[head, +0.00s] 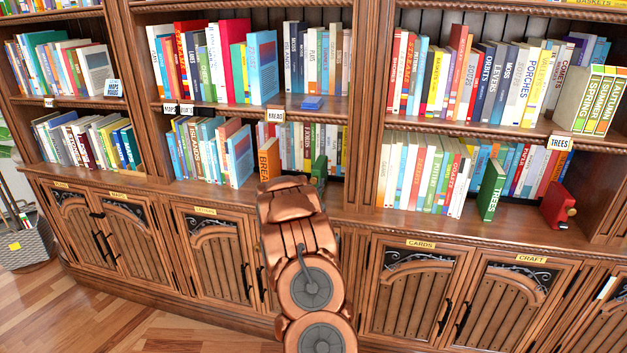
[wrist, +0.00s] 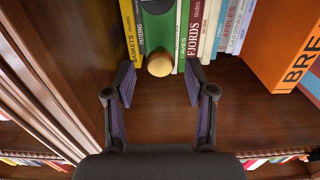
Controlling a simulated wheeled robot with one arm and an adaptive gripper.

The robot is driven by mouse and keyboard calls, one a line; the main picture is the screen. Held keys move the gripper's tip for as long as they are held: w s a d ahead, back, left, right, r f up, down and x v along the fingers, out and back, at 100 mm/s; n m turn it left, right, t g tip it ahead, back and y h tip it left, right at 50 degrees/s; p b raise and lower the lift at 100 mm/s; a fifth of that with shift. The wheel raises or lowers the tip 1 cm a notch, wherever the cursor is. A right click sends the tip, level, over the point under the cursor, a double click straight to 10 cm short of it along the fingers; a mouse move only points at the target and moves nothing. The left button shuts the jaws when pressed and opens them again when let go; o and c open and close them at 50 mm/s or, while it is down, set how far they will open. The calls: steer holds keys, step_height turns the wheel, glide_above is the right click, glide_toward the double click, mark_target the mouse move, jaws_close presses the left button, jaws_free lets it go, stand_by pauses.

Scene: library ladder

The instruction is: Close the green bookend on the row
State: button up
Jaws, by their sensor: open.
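The green bookend (wrist: 160,28) stands upright on the lower shelf, with a round golden knob (wrist: 159,64) on its near face. In the head view the green bookend (head: 319,168) shows just right of my arm's end. My gripper (wrist: 160,72) is open, one finger on each side of the knob, near the fingertips. No contact with the knob shows. The row of books (wrist: 205,30) stands behind and to the right of the bookend in the wrist view. In the head view my arm hides my fingers and part of the row.
An orange book (wrist: 285,45) stands at the row's far end. A wooden upright (wrist: 50,60) is close to the left finger in the wrist view. The shelf board (wrist: 160,110) under my fingers is clear. A red bookend (head: 556,206) stands in the bay at right.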

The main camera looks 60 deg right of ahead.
steer(key=shift+x, duration=0.85)
jaws_close()
